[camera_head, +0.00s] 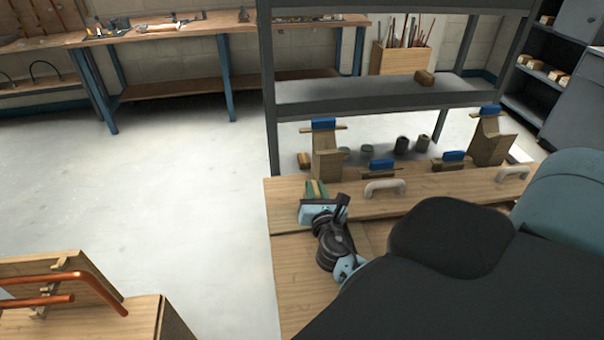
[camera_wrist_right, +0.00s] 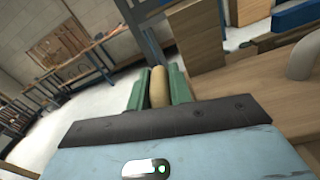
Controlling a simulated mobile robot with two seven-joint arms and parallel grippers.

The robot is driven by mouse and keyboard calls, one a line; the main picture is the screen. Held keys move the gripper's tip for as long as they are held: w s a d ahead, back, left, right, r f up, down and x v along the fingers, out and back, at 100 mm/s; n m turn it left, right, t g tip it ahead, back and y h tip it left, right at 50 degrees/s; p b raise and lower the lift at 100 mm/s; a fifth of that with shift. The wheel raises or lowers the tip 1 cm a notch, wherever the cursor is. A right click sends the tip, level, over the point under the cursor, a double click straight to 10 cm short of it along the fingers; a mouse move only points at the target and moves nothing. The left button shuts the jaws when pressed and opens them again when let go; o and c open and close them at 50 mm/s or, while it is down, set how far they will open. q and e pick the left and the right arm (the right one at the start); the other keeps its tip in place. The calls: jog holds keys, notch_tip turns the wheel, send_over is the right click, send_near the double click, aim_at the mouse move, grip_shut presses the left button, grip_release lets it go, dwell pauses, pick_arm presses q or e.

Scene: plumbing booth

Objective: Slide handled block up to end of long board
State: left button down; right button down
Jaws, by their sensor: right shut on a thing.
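My right gripper (camera_head: 316,188) is at the left end of the long board (camera_head: 352,204). In the right wrist view its green fingers (camera_wrist_right: 160,90) are shut on a rounded, light wooden piece (camera_wrist_right: 158,87), which looks like the handled block's handle. The rest of that block is hidden, so I cannot tell how it meets the board. The board also shows in the right wrist view (camera_wrist_right: 240,84). Two pale curved handles stand on the board, one near its middle (camera_head: 385,186) and one at the right (camera_head: 513,172). My left gripper is not in view.
A tall wooden stand with a blue top (camera_head: 326,160) rises just behind my gripper, and a similar one (camera_head: 490,140) stands at the right. Low blue-topped clamps (camera_head: 382,166) sit between. A grey shelf (camera_head: 350,98) stands behind. Open floor (camera_head: 170,170) lies left.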

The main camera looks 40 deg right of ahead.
jog(key=c, duration=1.3)
grip_release()
jog(key=v, duration=0.8)
jog(key=shift+b, duration=0.3)
jog(key=shift+f, duration=0.1)
